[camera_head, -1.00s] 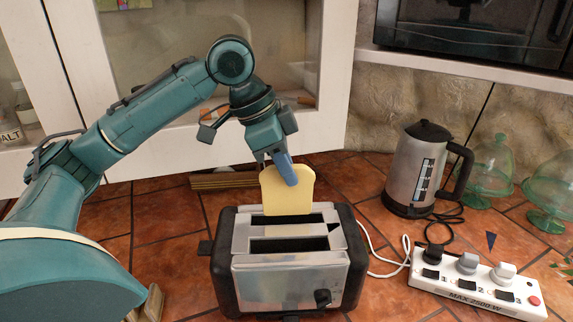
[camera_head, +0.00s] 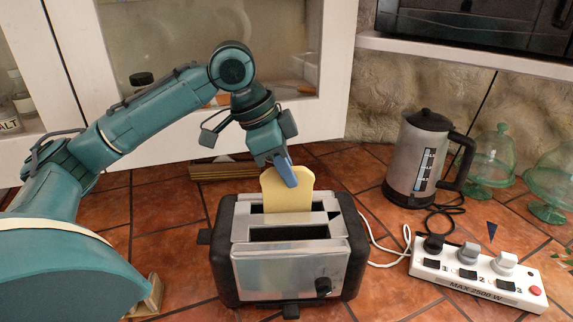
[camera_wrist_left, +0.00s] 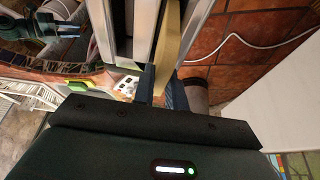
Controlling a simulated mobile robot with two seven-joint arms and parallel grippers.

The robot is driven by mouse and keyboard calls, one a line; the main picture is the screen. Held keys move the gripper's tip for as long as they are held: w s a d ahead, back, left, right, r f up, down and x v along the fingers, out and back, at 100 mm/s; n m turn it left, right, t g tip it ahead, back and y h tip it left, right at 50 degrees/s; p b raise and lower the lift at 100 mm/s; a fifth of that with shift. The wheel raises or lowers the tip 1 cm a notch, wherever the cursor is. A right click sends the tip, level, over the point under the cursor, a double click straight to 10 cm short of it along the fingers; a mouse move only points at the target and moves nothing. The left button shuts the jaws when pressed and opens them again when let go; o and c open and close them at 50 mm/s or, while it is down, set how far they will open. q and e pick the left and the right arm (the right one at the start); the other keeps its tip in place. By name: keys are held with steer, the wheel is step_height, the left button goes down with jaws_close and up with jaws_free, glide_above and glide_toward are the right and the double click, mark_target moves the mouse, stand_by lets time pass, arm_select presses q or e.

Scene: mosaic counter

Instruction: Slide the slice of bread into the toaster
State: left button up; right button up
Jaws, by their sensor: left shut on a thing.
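The pale yellow slice of bread (camera_head: 287,192) stands upright at the far slot of the toaster. My left gripper (camera_head: 287,172) is shut on its top edge. The bread's lower edge is hidden behind the slot's rim, so how deep it sits cannot be told. The silver and black toaster (camera_head: 290,275) stands on the tiled counter, its near slot empty. In the left wrist view the bread (camera_wrist_left: 172,50) shows edge-on beside the metal toaster top (camera_wrist_left: 196,35), with the gripper's fingers (camera_wrist_left: 172,92) at it. My right gripper is not in the head view.
A steel kettle (camera_head: 416,160) stands at the right, with green glass domes (camera_head: 490,160) beside it. A white power strip (camera_head: 478,272) lies right of the toaster, with a white cable (camera_head: 375,240) between. A white-framed cabinet (camera_head: 335,70) stands close behind my arm.

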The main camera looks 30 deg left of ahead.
arm_select(q)
steer(key=shift+f, duration=0.65)
steer(key=o, duration=0.5)
steer(key=shift+c, duration=0.2)
steer(key=shift+o, duration=0.2)
steer(key=o, duration=0.5)
stand_by(0.4)
